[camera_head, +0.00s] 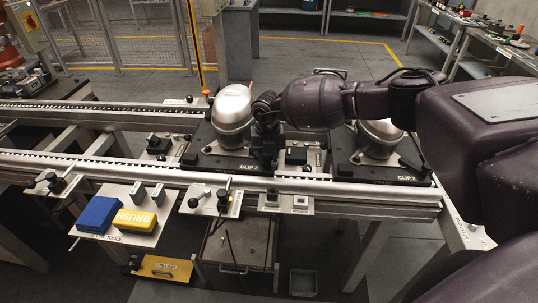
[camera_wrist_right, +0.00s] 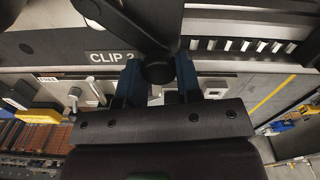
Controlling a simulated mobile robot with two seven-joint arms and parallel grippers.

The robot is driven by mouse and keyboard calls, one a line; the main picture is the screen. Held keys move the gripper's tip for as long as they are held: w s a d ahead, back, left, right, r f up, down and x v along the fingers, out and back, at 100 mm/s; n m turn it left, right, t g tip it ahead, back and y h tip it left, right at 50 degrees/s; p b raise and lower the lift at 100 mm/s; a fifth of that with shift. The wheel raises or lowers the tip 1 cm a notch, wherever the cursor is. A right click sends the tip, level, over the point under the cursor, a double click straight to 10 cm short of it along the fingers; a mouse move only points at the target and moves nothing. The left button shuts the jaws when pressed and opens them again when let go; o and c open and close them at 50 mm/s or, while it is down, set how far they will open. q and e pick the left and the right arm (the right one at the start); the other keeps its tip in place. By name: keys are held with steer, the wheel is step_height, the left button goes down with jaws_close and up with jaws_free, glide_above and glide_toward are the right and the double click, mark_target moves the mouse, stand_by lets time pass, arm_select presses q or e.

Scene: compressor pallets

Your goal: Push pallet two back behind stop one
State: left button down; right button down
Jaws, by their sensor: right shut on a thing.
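Pallet two (camera_head: 207,162) is a dark plate on the conveyor, marked CLIP 2, with a silver compressor (camera_head: 233,112) upright on it. In the wrist view its CLIP 2 label (camera_wrist_right: 110,57) is near. My right gripper (camera_head: 264,158) reaches down at the pallet's right side. In the wrist view its blue fingers (camera_wrist_right: 158,82) are shut on a dark round-ended handle (camera_wrist_right: 158,70) by the pallet. Small stop units stand by the rails, one left of pallet two (camera_head: 158,146) and one right of it (camera_head: 297,156); I cannot read which is stop one. My left gripper is out of view.
A second pallet (camera_head: 380,172) with a compressor stands to the right, partly behind my right arm. In front are a shelf with a blue block (camera_head: 97,215) and a yellow brush block (camera_head: 134,221), and small control boxes (camera_head: 272,200). The rail (camera_head: 90,160) is free to the left.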

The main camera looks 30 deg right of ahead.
steer(key=shift+r, duration=0.1)
steer(key=c, duration=0.7)
jaws_free()
step_height(320, 180, up, 11)
steer(key=shift+f+p, duration=0.15)
steer(key=shift+p, duration=0.35)
